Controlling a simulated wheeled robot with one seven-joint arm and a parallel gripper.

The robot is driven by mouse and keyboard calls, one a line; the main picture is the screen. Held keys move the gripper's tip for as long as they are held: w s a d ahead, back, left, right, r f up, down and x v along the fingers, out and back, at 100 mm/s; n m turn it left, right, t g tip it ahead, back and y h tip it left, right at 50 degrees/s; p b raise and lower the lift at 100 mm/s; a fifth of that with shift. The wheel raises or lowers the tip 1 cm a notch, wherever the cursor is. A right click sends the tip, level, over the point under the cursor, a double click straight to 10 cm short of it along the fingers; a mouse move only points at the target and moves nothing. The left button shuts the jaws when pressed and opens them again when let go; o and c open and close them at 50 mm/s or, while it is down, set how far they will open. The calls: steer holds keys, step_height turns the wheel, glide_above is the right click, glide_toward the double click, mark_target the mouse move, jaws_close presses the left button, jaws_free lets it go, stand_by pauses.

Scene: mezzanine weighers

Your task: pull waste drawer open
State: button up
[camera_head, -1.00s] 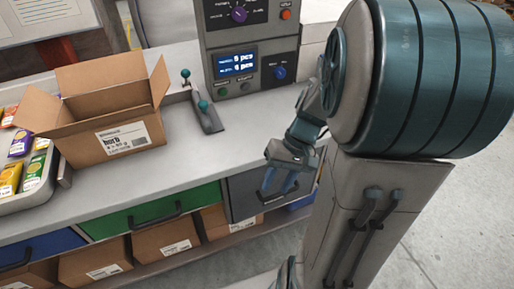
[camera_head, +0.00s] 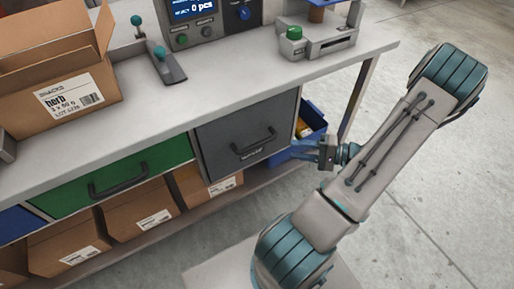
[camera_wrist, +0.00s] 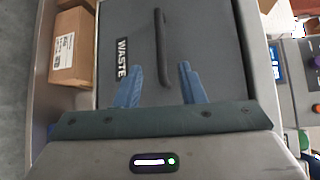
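The waste drawer (camera_head: 225,133) is the grey drawer at the right end of the bench's drawer row. It looks shut, its front about level with the green drawer beside it. Its dark bar handle (camera_head: 255,146) sits mid-front, above a small label. My gripper (camera_head: 297,150) is open and empty, in front of the drawer and right of the handle in the head view. In the wrist view, the two blue fingers of my gripper (camera_wrist: 158,70) stand apart, with the handle (camera_wrist: 161,35) running between them in the picture. The WASTE label (camera_wrist: 122,58) is readable. No contact with the handle is visible.
A green drawer (camera_head: 75,197) is left of the waste drawer. Several cardboard boxes (camera_head: 137,218) stand on the shelf below. A blue bin (camera_head: 311,117) is close behind my gripper. The floor at right is clear.

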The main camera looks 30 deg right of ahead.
mark_target(257, 144)
steer(key=x, duration=1.3)
steer(key=shift+w+a+f, duration=0.1)
steer(key=shift+w+a, duration=0.15)
jaws_close()
